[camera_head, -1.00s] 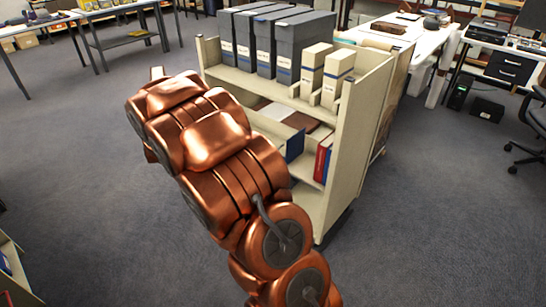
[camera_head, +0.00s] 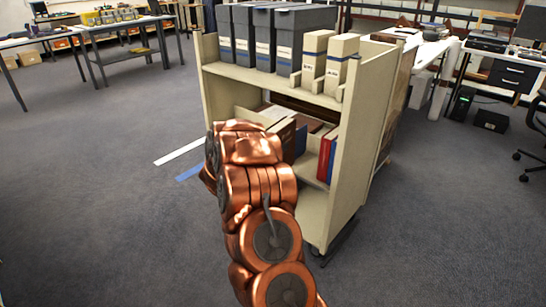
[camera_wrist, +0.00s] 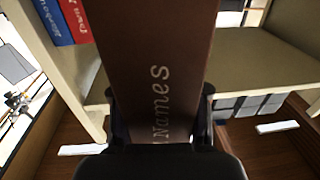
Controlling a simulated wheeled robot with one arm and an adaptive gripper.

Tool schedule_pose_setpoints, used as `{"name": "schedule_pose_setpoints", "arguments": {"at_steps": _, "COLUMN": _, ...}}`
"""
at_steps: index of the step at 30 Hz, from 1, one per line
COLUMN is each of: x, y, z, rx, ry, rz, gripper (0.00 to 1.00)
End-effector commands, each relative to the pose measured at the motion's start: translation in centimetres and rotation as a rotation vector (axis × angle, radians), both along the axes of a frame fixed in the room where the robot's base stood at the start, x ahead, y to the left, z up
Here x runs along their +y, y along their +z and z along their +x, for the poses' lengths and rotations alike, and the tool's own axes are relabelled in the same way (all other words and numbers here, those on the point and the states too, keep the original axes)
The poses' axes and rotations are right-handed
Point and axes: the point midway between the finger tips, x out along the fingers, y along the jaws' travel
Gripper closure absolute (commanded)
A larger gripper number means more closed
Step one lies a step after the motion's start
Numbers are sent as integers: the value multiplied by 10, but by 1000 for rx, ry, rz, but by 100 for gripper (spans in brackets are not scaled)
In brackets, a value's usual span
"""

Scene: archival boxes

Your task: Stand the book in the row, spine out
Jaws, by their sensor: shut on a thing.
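In the wrist view, a brown book (camera_wrist: 150,50) with "Names" in pale letters on its spine fills the middle. My gripper (camera_wrist: 160,105) is shut on it, with one dark finger at each side. A blue book (camera_wrist: 52,20) and a red book (camera_wrist: 75,20) stand side by side at the upper left of that view, apart from the held book. In the head view, red and blue books (camera_head: 326,155) stand at the right end of the cart's lower shelf. My gripper is hidden there behind my copper arm.
The cream cart (camera_head: 345,155) has side panels and a low divider around the lower shelf. Grey archival boxes (camera_head: 305,35) and two narrow cream boxes (camera_head: 338,65) stand on its upper shelf. Flat brown items lie deeper in the lower shelf. Open carpet lies left of the cart.

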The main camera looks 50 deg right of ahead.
Motion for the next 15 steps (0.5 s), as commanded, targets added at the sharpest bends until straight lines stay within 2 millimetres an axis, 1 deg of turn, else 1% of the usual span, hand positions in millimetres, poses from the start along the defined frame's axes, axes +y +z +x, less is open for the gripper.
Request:
{"name": "schedule_pose_setpoints", "arguments": {"at_steps": 1, "x": -5, "y": -12, "z": -9, "rx": -1, "ry": -28, "rz": -1, "gripper": 100}}
{"name": "schedule_pose_setpoints", "arguments": {"at_steps": 3, "x": -10, "y": -20, "z": -19, "rx": -1, "ry": -59, "rz": -2, "gripper": 100}}
{"name": "schedule_pose_setpoints", "arguments": {"at_steps": 6, "x": -16, "y": -25, "z": -27, "rx": -2, "ry": -85, "rz": -4, "gripper": 100}}
{"name": "schedule_pose_setpoints", "arguments": {"at_steps": 8, "x": -20, "y": -27, "z": -30, "rx": -1, "ry": -94, "rz": -4, "gripper": 100}}
{"name": "schedule_pose_setpoints", "arguments": {"at_steps": 11, "x": -33, "y": -29, "z": -31, "rx": 0, "ry": -98, "rz": -3, "gripper": 100}}
{"name": "schedule_pose_setpoints", "arguments": {"at_steps": 15, "x": -60, "y": -27, "z": -30, "rx": -3, "ry": -99, "rz": -8, "gripper": 100}}
